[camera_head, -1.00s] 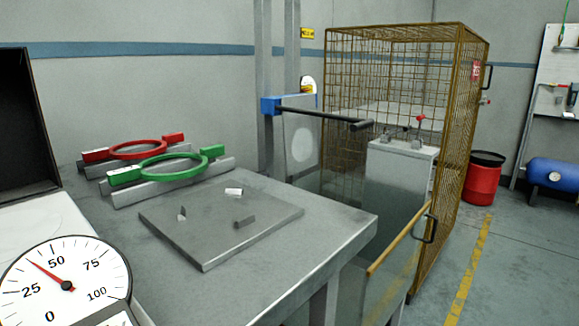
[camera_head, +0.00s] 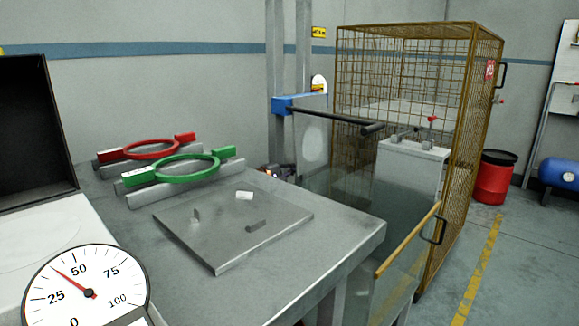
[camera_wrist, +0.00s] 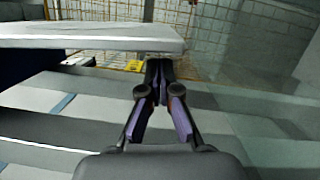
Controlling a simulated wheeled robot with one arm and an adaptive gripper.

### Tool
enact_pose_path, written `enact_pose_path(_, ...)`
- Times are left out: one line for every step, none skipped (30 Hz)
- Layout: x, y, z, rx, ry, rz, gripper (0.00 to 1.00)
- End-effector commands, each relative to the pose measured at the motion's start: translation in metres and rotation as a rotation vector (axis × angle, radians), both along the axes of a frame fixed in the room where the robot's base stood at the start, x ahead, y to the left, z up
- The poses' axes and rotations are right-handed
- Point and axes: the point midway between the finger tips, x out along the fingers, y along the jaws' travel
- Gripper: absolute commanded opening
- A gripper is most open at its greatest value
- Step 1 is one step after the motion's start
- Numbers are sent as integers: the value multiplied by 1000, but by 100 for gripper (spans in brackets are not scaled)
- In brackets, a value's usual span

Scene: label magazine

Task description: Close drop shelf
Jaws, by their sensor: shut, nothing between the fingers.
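A pale flat panel (camera_wrist: 90,38) with a rounded edge, perhaps the drop shelf, spans the upper left of the wrist view. I cannot tell for sure which thing the drop shelf is. My gripper (camera_wrist: 158,75) points away from the wrist camera, its fingers brought together and empty. Its tips show just below the panel's right end; I cannot tell whether they touch it. In the head view, a grey table (camera_head: 330,255) is in front; whether it is the same panel is unclear. My gripper cannot be made out clearly there.
A plate (camera_head: 225,235) and the green ring clamp (camera_head: 185,168) and red ring clamp (camera_head: 150,149) sit on the table. A dial gauge (camera_head: 88,290) is at lower left. A clear panel with a yellow edge (camera_head: 408,240) and a wire cage (camera_head: 470,150) stand right.

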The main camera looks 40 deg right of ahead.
Motion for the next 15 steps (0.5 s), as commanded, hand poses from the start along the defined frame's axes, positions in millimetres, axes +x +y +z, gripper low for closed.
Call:
enact_pose_path(-1,-4,3,1,1,-1,0)
enact_pose_path(-1,-3,-2,0,0,0,0)
enact_pose_path(-2,-3,-2,0,-1,0,0)
enact_pose_path(-3,-3,-2,-1,-2,0,0)
enact_pose_path(-3,-3,-2,0,-3,1,0)
enact_pose_path(-4,-3,-2,-1,-3,1,0)
enact_pose_path(-4,-3,-2,0,-1,1,0)
enact_pose_path(-5,-3,-3,0,0,1,0)
enact_pose_path(-6,-3,-3,0,-1,0,0)
enact_pose_path(-6,-3,-3,0,-1,0,0)
enact_pose_path(-7,-3,-2,0,-1,1,0)
enact_pose_path(-8,-3,-2,0,-2,1,0)
enact_pose_path(-9,-3,-2,0,-2,1,0)
enact_pose_path(-10,-3,-2,0,-2,1,0)
enact_pose_path(-11,-4,-2,0,-3,1,0)
